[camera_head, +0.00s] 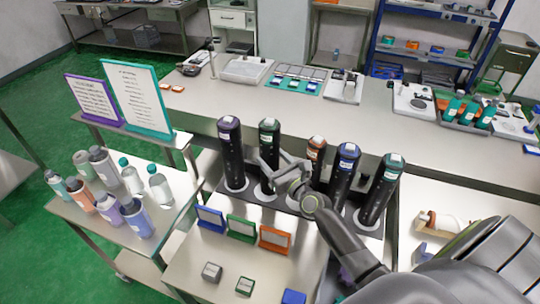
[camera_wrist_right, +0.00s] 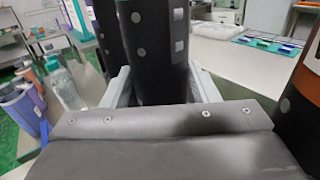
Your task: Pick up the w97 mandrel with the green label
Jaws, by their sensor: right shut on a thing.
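The mandrel with the green top (camera_head: 269,138) is a tall dark cylinder in the rack (camera_head: 218,186), second from the left in the head view. It stands upright between a purple-topped mandrel (camera_head: 231,157) and an orange-topped mandrel (camera_head: 315,153). My right gripper (camera_head: 272,170) is shut around its lower part. In the right wrist view the dark mandrel (camera_wrist_right: 155,55) rises between the two pale fingers. My left gripper is not in view.
A blue-topped mandrel (camera_head: 343,172) and a teal-topped mandrel (camera_head: 380,190) stand close on the right, near my right arm. Several bottles and cups fill the left cart (camera_head: 88,217).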

